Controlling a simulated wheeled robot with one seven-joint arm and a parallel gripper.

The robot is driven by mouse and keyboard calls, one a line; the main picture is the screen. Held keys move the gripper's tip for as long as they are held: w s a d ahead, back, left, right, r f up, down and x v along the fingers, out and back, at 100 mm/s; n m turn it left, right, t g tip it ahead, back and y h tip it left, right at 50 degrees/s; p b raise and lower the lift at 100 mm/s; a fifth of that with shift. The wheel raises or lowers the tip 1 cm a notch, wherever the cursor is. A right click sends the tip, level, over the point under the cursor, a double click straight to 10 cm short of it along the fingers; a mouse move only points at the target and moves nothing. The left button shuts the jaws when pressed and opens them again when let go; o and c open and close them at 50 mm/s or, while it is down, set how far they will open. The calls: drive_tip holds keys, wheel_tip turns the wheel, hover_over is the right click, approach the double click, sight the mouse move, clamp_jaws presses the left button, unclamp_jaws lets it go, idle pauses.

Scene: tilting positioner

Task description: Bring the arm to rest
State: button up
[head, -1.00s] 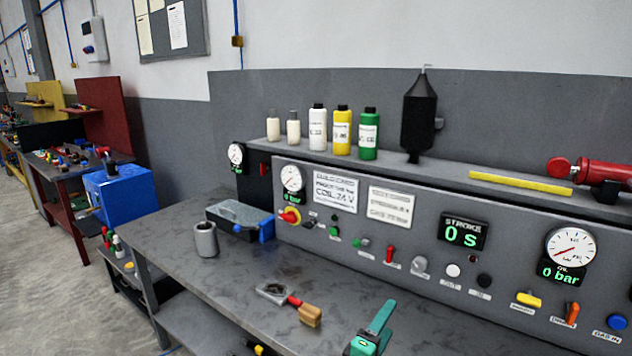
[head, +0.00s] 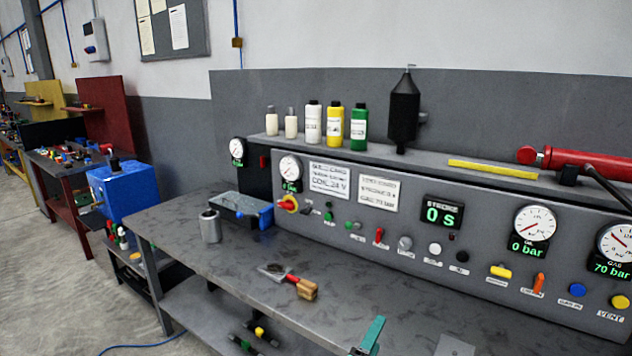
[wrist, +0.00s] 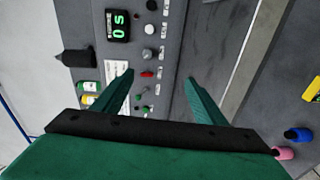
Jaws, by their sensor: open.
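My gripper (wrist: 160,77) shows in the wrist view with its two green fingers spread wide apart and nothing between them. Beyond the fingers is the grey control panel (wrist: 135,60) of the bench, seen turned on its side. In the head view, only a teal part of my gripper (head: 371,334) shows at the bottom edge, in front of the bench top (head: 230,290). The rest of my arm is out of that view.
Bottles (head: 335,122) and a black funnel-like vessel (head: 404,112) stand on the shelf. A blue box (head: 122,190) is at left. The bench front is mostly clear.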

drive_tip(key=s+a+f+m+y, duration=0.25)
drive_tip(key=s+a+f, duration=0.35)
drive_tip(key=s+f, duration=0.3)
drive_tip(key=s+a+f+m+y, duration=0.1)
drive_tip(key=s+a+f+y, duration=0.35)
drive_tip(key=s+f, duration=0.45)
drive_tip(key=s+a+r+m, duration=0.1)
drive_tip(key=s+r+m, duration=0.1)
drive_tip(key=s, duration=0.7)
drive_tip(key=s+a+r+m+y, duration=0.1)
drive_tip(key=s+m, duration=0.2)
drive_tip(key=s, duration=0.7)
drive_tip(key=s+a+r+m, duration=0.1)
drive_tip(key=s+r+m, duration=0.1)
drive_tip(key=s, duration=0.8)
drive_tip(key=shift+a+r+m+y, duration=0.3)
drive_tip(key=shift+a+m+y, duration=0.1)
drive_tip(key=shift+m, duration=0.05)
